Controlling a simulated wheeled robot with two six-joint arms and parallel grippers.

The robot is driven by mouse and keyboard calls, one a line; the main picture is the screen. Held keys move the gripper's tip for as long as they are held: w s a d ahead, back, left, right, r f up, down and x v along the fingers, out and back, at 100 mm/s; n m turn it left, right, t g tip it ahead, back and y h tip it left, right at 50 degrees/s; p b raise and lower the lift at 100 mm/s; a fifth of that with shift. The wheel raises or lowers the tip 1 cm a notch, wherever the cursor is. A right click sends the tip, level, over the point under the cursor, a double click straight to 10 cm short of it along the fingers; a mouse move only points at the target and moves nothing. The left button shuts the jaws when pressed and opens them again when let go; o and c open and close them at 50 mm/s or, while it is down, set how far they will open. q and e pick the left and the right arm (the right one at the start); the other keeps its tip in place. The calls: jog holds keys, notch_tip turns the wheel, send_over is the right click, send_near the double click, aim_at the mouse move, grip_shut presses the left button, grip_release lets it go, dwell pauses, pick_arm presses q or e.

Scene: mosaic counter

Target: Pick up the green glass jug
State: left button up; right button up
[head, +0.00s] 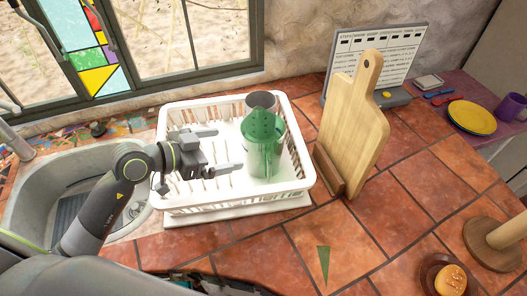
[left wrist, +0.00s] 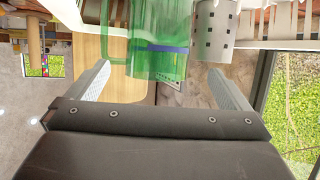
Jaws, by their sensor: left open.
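The green glass jug (head: 258,160) stands in the white dish rack (head: 185,208), and its see-through body shows the rack behind it. My left gripper (head: 229,149) is open and empty, just left of the jug, with its fingers pointing right towards it. In the left wrist view the jug (left wrist: 150,45) appears upside down at the top, within the gap between the open fingers (left wrist: 160,70). The jaws are not closed on it. I cannot tell the exact distance from fingertips to glass. My right gripper is not in view.
A grey perforated holder (head: 261,100) stands behind the jug and also shows in the left wrist view (left wrist: 215,25). A wooden cutting board (head: 353,125) stands upright right of the rack. The sink (head: 60,185) is at left. Tiled counter (head: 290,245) is mostly free in front.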

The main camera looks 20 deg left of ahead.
aim_at(257, 144)
pick_arm(q)
jog(key=x, duration=1.1)
jog(key=shift+d+f+p, duration=0.15)
jog(key=shift+d+p, duration=0.05)
jog(key=shift+p, duration=0.2)
jog(key=shift+s, duration=0.1)
jog(key=c, duration=0.8)
